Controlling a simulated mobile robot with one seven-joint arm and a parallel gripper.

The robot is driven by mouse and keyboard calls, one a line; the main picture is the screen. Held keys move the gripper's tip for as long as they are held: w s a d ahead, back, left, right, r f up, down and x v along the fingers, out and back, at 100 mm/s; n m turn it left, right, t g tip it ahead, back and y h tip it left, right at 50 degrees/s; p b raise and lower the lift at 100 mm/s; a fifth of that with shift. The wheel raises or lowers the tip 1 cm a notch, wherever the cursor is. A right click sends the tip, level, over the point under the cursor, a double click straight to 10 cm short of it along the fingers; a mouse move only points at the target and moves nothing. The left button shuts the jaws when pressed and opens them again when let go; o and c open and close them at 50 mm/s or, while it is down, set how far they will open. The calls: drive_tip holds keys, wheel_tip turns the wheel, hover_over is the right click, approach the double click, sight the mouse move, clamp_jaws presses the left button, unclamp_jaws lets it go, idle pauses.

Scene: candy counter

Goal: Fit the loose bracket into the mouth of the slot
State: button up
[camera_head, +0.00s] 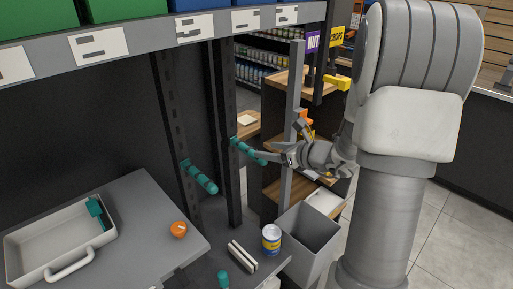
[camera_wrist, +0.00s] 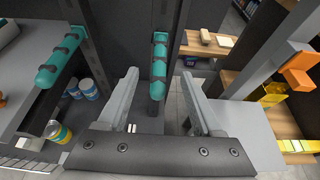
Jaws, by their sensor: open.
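A teal bracket (camera_head: 247,150) sticks out from the right dark slotted upright (camera_head: 222,100). It also shows in the wrist view (camera_wrist: 159,68), between my fingertips in the picture. My gripper (camera_head: 274,154) is open at the bracket's front end, with one finger on each side and a gap to each. The bracket's rear end meets the upright; I cannot tell whether it is seated in a slot. A second teal bracket (camera_head: 200,178) sticks out from the left slotted upright (camera_head: 172,110); it also shows in the wrist view (camera_wrist: 62,58). The slot mouth behind the right bracket is hidden.
A grey tray (camera_head: 35,236) with a teal piece (camera_head: 97,211) stands on the left shelf beside an orange item (camera_head: 179,229). A grey post (camera_head: 293,110) stands close by my gripper.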

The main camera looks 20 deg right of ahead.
drive_tip(key=v, duration=0.7)
drive_tip(key=shift+s+r, duration=0.15)
idle(0.6)
